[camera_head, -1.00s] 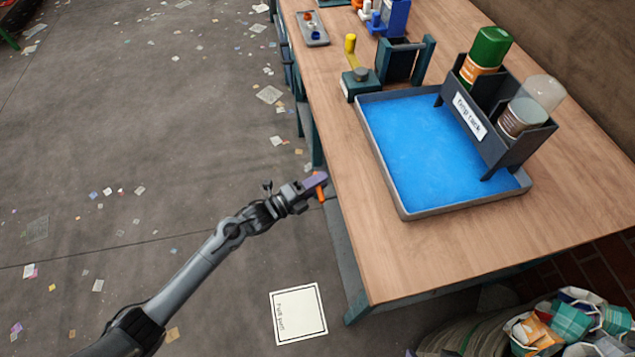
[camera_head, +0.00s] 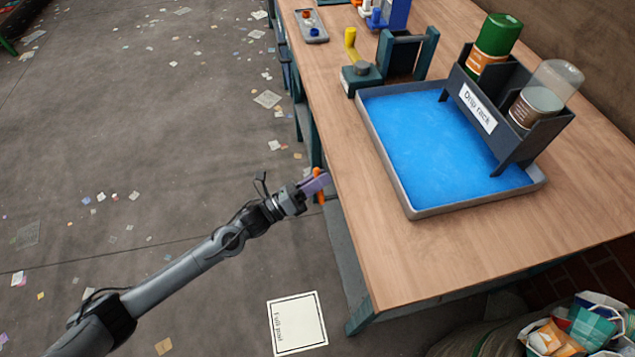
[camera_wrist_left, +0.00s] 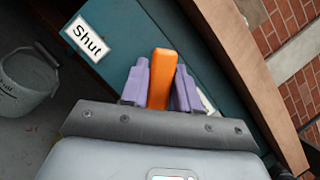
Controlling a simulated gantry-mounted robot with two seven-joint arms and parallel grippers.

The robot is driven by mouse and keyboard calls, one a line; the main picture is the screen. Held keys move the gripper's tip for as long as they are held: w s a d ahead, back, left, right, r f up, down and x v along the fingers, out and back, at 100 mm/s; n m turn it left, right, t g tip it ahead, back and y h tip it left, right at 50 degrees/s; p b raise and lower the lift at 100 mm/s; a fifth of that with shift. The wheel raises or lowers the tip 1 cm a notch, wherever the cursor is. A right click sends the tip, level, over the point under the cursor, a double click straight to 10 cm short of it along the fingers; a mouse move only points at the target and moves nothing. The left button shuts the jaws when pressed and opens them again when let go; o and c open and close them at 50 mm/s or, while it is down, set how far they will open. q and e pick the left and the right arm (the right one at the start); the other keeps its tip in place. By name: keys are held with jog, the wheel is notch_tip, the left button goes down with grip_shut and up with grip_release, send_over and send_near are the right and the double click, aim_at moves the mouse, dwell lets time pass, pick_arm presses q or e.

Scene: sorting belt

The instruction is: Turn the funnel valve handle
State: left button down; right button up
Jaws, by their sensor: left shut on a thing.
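The orange valve handle (camera_head: 321,198) is at the left edge of the workbench. In the left wrist view the orange handle (camera_wrist_left: 160,80) stands between two purple fingertips, against a teal panel (camera_wrist_left: 150,30) with a white "Shut" label (camera_wrist_left: 88,37). My left gripper (camera_head: 315,184) is shut on this handle; it also shows in the left wrist view (camera_wrist_left: 161,85). The funnel itself cannot be made out in these views. My right gripper is out of view.
A blue-bottomed tray (camera_head: 392,172) with a drip rack (camera_head: 475,108) holding a green-capped bottle (camera_head: 490,45) and a clear-topped jar (camera_head: 545,95) stands on the workbench (camera_head: 400,260). A grey bucket (camera_wrist_left: 28,82) stands at left in the wrist view. A sign (camera_head: 297,323) lies on the floor.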

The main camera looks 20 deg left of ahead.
aim_at(321, 196)
pick_arm(q)
jog(key=m, duration=0.1)
jog(key=m+g+h+b, duration=0.1)
jog(key=m, duration=0.1)
jog(key=s+m+h, duration=0.1)
jog(key=m, duration=0.1)
jog(key=shift+d+r+b, duration=0.35)
jog(key=shift+b, duration=0.05)
jog(key=shift+s+d+r+m+g+h+b, duration=0.15)
jog(key=shift+s+m+g+h+b, duration=0.25)
jog(key=shift+m, duration=0.65)
jog(key=shift+s+d+m+g+h+b, duration=0.2)
jog(key=shift+m+g+h, duration=0.3)
jog(key=shift+m, duration=0.6)
jog(key=shift+s+d+r+m+g+h+b, duration=0.1)
jog(key=shift+s+d+m+g+h+b, duration=0.25)
jog(key=shift+m, duration=0.7)
jog(key=shift+a+h, duration=0.15)
jog(key=shift+h, duration=0.1)
jog(key=shift+w, duration=0.1)
jog(key=c, duration=0.9)
grip_release()
jog(key=shift+g, duration=0.25)
jog(key=shift+p+v, duration=1.4)
jog(key=shift+v, duration=4.05)
